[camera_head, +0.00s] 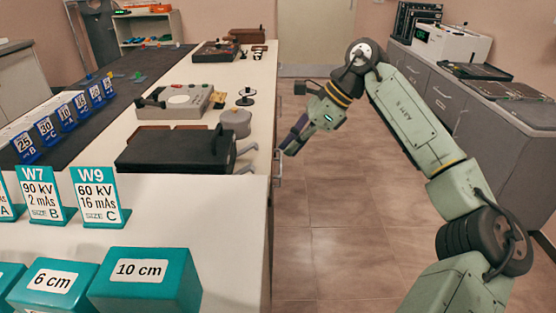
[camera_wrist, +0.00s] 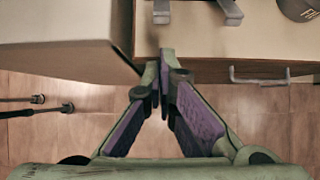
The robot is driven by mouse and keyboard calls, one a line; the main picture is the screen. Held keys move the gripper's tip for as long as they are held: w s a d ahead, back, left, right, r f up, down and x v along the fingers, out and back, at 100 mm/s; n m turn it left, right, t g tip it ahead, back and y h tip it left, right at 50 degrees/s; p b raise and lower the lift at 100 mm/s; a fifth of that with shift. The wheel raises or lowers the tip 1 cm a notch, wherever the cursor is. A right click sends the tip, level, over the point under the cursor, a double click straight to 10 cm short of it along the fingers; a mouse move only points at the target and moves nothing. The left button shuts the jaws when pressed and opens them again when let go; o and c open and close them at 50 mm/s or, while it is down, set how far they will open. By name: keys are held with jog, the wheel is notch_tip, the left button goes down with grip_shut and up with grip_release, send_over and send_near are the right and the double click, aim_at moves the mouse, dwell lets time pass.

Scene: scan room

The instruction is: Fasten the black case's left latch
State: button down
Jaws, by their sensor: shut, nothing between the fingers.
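The black case (camera_head: 172,150) lies on the counter on the left in the head view, its lid looking shut. Two grey pieces, apparently its latches, stick out from its right side: one at the far end (camera_head: 247,150) and one at the near end (camera_head: 244,170). Grey prongs also show at the top of the wrist view (camera_wrist: 230,12). I cannot tell whether either latch is fastened. My gripper (camera_head: 288,150) is shut and empty, tilted down over the aisle just right of the counter edge. In the wrist view its fingertips (camera_wrist: 161,62) meet below the prongs, apart from them.
The counter (camera_head: 225,215) has a drawer handle (camera_wrist: 262,79) on its front. A pale block (camera_wrist: 60,55) fills the upper left of the wrist view. A round grey object (camera_head: 236,123) stands beyond the case. The aisle floor (camera_head: 340,240) is clear.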

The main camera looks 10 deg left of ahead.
aim_at(243, 173)
jog(key=p+x, duration=0.2)
jog(key=x, duration=0.7)
jog(key=shift+a+f, duration=0.15)
jog(key=shift+r+h, duration=0.3)
jog(key=shift+h, duration=0.1)
